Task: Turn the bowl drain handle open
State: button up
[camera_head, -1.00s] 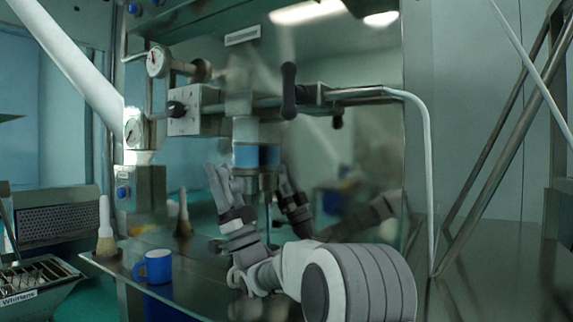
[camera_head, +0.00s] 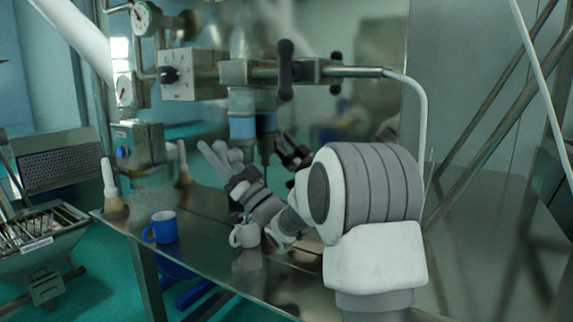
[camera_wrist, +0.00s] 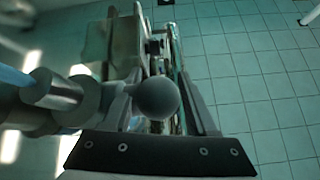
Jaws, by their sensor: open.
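A grey lever with a round ball end (camera_wrist: 157,98) lies between my gripper's fingers (camera_wrist: 158,45) in the wrist view; it looks like the bowl drain handle. I cannot tell whether the fingers touch it. In the head view my gripper (camera_head: 215,157) is open and points up-left, just below the machine's cylinder with a blue band (camera_head: 242,125). A rounded grey end (camera_head: 236,157) shows beside the fingers there. The lever's joint to the bowl is not clear.
A blue mug (camera_head: 162,227) and a pale mug (camera_head: 245,235) stand on the shiny table, below my wrist. A brush (camera_head: 112,190) stands at its left edge. A black handle (camera_head: 285,70) on a pipe and a control box (camera_head: 190,75) are above. A glossy panel stands behind.

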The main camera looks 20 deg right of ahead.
jog(key=shift+w+a+f+g+h+p, duration=0.15)
jog(key=shift+g+h+p, duration=0.6)
jog(key=shift+p, duration=2)
jog(key=shift+w+r+g+h+p, duration=0.1)
jog(key=shift+g+h+p, duration=0.65)
jog(key=shift+p, duration=2)
